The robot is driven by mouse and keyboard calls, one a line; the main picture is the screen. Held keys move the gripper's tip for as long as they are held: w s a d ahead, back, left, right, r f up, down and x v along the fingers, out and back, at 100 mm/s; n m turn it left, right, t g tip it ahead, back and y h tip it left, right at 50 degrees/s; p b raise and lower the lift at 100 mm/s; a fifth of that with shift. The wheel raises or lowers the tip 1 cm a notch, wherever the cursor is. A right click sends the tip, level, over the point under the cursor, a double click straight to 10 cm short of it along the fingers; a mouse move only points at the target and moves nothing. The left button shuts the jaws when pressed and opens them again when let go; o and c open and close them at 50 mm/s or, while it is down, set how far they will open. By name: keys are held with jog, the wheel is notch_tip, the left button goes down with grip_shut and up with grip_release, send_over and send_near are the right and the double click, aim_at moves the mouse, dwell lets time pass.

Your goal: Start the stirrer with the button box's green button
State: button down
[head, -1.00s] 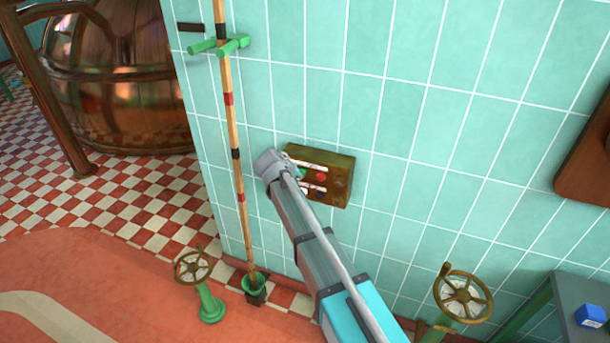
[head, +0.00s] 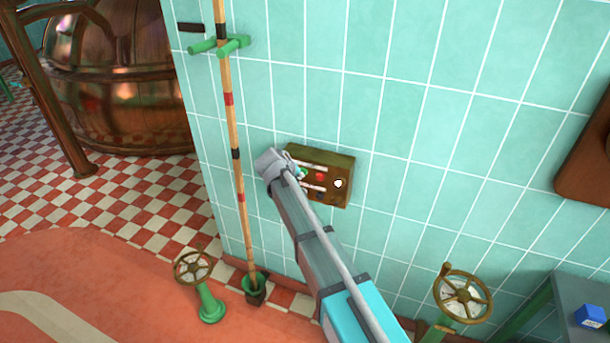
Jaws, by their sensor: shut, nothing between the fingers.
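The brown button box (head: 345,163) is fixed to the tiled wall in the middle of the head view. On its face are a green button (head: 302,174), partly hidden, a red button (head: 320,177) and a round lamp (head: 338,183) that glows white. My gripper (head: 296,173) is shut and empty, at the left part of the box, right at the green button. My wrist hides part of this spot, so I cannot tell whether the fingertips still touch the button.
A striped pole (head: 232,120) in a green holder (head: 254,285) stands close left of my arm. Handwheel valves stand at lower left (head: 193,268) and lower right (head: 463,297). A grey table (head: 575,280) with a blue box (head: 591,316) is at right. A copper kettle (head: 120,100) stands far left.

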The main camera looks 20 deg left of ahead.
jog(key=shift+s, duration=0.9)
jog(key=shift+s+a, duration=0.15)
jog(key=shift+s, duration=1.1)
jog(key=shift+s+a, duration=0.1)
jog(key=shift+s, duration=1.15)
jog(key=shift+d, duration=0.1)
jog(key=s+d+f+m+g+p, duration=0.1)
jog(key=s+d+m+g, duration=0.1)
jog(key=d, duration=1)
jog(key=s+d+f+m+g+p, duration=0.1)
jog(key=s+d+m+g, duration=0.15)
jog(key=d, duration=0.95)
jog(key=s+d+m+g+p, duration=0.1)
jog(key=s+d+m+g, duration=0.1)
jog(key=d, duration=1)
jog(key=s+d+m+g+y, duration=0.2)
jog(key=s+d, duration=0.6)
jog(key=shift+s+d+p, duration=0.15)
jog(key=shift+d+p, duration=0.15)
jog(key=shift+d, duration=0.1)
